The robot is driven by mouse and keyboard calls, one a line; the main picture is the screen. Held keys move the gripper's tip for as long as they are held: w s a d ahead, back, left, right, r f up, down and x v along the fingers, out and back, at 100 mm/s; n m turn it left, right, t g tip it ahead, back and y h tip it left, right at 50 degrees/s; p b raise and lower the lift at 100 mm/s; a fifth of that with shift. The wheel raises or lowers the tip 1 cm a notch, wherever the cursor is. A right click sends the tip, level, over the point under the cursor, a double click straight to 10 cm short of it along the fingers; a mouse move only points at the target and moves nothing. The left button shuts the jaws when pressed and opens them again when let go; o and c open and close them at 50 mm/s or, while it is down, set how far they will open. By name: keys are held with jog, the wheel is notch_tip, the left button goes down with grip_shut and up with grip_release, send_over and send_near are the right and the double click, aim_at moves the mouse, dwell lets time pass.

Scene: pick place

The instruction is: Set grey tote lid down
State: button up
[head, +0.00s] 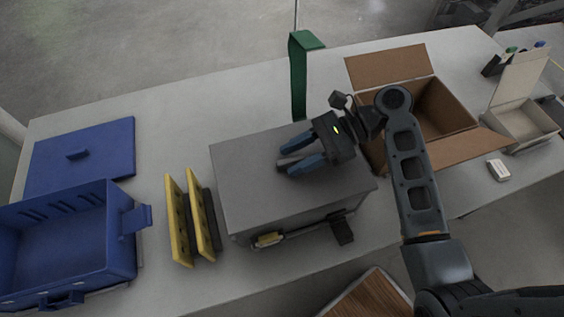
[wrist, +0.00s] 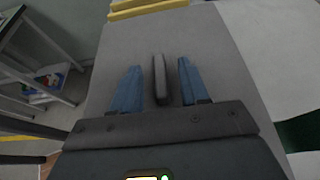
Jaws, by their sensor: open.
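The grey tote lid (head: 240,175) lies flat on top of the grey tote (head: 300,232) in the middle of the table in the head view. Its handle, a narrow grey bar, shows in the wrist view (wrist: 161,80). My gripper (head: 294,158) is low over the lid. In the wrist view its two blue fingers (wrist: 160,88) are open, one on each side of the handle, with a gap on both sides. The lid surface fills the middle of the wrist view (wrist: 222,82). The gripper hides part of the lid in the head view.
A blue tote (head: 60,245) stands open at left, with a blue lid (head: 80,156) flat behind it. Yellow pieces (head: 180,222) stand just left of the grey tote. A green bracket (head: 299,80) stands behind. An open cardboard box (head: 445,105) and a white box (head: 520,122) are at right.

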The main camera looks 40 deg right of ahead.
jog(key=shift+c, duration=0.3)
grip_shut()
jog(key=shift+r, duration=0.15)
